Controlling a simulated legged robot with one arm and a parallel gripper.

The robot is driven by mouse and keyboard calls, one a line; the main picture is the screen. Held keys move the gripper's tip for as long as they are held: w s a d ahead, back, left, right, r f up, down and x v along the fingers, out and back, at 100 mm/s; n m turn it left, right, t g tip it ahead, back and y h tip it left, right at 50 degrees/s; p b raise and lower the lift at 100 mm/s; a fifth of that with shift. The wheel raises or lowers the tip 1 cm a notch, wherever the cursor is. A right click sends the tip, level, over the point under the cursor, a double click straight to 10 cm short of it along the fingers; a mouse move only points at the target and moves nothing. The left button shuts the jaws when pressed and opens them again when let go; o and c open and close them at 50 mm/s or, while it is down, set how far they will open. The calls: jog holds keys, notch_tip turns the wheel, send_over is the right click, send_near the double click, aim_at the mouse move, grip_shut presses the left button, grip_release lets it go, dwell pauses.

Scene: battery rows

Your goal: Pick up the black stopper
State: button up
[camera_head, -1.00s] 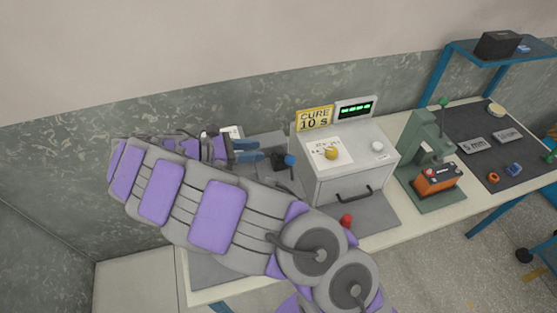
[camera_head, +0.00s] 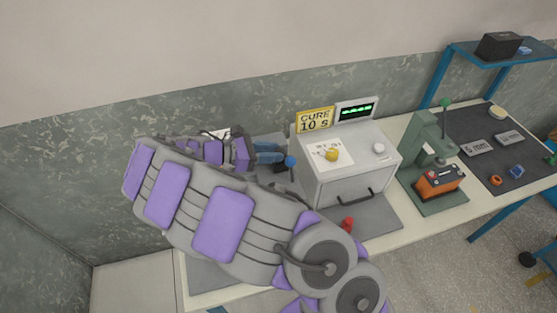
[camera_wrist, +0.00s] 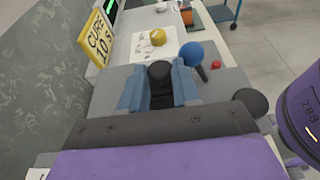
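The black stopper (camera_wrist: 160,72) shows in the wrist view between the tips of my gripper's two blue fingers. My gripper (camera_wrist: 159,86) has its fingers apart, one on each side of the stopper; whether they touch it is hard to see. In the head view my gripper (camera_head: 266,153) is behind my arm, just left of the white box, and the stopper is hard to make out there.
A blue ball on a dark stem (camera_wrist: 191,53) stands close by the right finger. The white box (camera_head: 345,180) with a yellow knob (camera_head: 331,155) is on the right. A red knob (camera_head: 347,224) is in front of it. A green press (camera_head: 427,145) holds an orange battery (camera_head: 438,181).

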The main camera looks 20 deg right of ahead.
jog(key=c, duration=0.3)
jog(key=shift+r, duration=0.15)
jog(key=shift+r, duration=0.6)
notch_tip(320, 180, up, 6)
jog(key=p, duration=0.2)
jog(key=a+p, duration=0.9)
jog(key=a, duration=0.9)
jog(key=shift+f, duration=0.2)
